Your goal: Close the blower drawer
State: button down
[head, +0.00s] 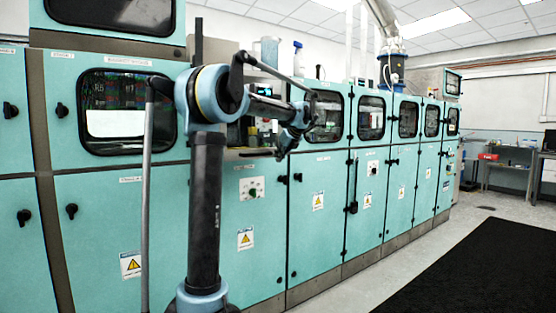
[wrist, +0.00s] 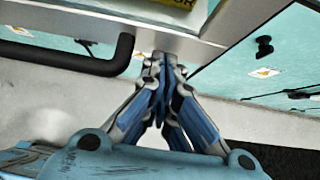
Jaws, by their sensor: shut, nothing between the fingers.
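My gripper (wrist: 160,62) is shut and empty, its fingertips together at a pale grey ledge in the wrist view; I cannot tell whether they touch it. This ledge (wrist: 195,42) may be part of the blower drawer, but no label reads clearly enough to confirm it. In the head view my gripper (head: 283,153) hangs at the end of my arm, in front of the teal machine, beside an open recess with a pale shelf edge (head: 250,153). I cannot tell from the head view whether any drawer is pulled out.
A thick black bar (wrist: 95,66) curves close to the left of my fingers. The teal cabinets (head: 325,240) form a long row with windows, knobs and warning labels. A black mat (head: 480,270) lies on the floor at the right, where there is free room.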

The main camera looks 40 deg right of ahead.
jog(key=w, duration=2.3)
jog(key=shift+w, duration=0.35)
jog(key=shift+s, duration=0.1)
